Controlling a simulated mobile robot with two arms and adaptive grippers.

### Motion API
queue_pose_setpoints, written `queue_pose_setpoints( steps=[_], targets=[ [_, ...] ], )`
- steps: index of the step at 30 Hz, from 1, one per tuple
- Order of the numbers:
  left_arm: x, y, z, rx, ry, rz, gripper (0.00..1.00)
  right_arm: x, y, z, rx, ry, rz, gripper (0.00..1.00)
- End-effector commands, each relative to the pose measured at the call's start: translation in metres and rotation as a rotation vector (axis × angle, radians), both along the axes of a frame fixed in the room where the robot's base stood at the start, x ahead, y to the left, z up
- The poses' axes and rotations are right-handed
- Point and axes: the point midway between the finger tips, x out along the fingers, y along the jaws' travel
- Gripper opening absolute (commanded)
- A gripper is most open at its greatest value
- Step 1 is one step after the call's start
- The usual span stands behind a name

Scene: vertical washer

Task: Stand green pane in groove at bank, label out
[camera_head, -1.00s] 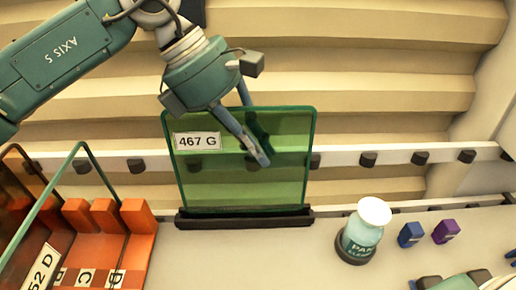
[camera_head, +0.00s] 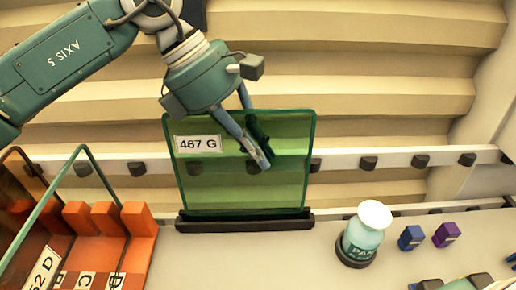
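The green pane (camera_head: 215,180) stands nearly upright in the middle, its white "467 G" label facing me and upright. Its lower edge meets the dark grooved bar (camera_head: 245,223); how deep it sits in the groove cannot be told. My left gripper (camera_head: 262,160) reaches over the pane's top edge from above, one finger in front and the other showing dark through the glass behind. The fingers look closed on the pane. A green part of my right arm, apparently its gripper (camera_head: 462,284), is cut off at the bottom right; its fingers are not clear.
An orange slotted rack (camera_head: 140,222) with lettered slots and other panes, one labelled "52 D", stands at the left. A white-capped bottle (camera_head: 362,238) stands right of the bar, then a blue block (camera_head: 411,237) and a purple block (camera_head: 446,234). A rail (camera_head: 340,162) with dark knobs runs behind.

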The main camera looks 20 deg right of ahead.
Motion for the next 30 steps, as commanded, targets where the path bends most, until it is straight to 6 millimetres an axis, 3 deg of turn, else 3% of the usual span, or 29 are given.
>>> queue_pose_setpoints(
  steps=[1,3,16,30],
  targets=[
    [0.0,0.0,0.001,-0.001,0.0,0.0,0.17,0.0,-0.001,0.0,-0.001,0.0,0.001,0.0],
    [0.0,0.0,0.001,-0.001,0.0,0.0,0.31,0.0,-0.002,0.0,-0.002,0.0,0.001,0.0],
    [0.001,0.003,0.002,0.006,0.002,0.0,0.31,0.001,-0.004,0.0,-0.005,-0.001,0.001,0.0],
    [0.022,0.043,0.082,-0.002,-0.002,0.003,0.31,0.001,-0.002,0.0,-0.002,0.0,0.0,0.0]
  ],
)
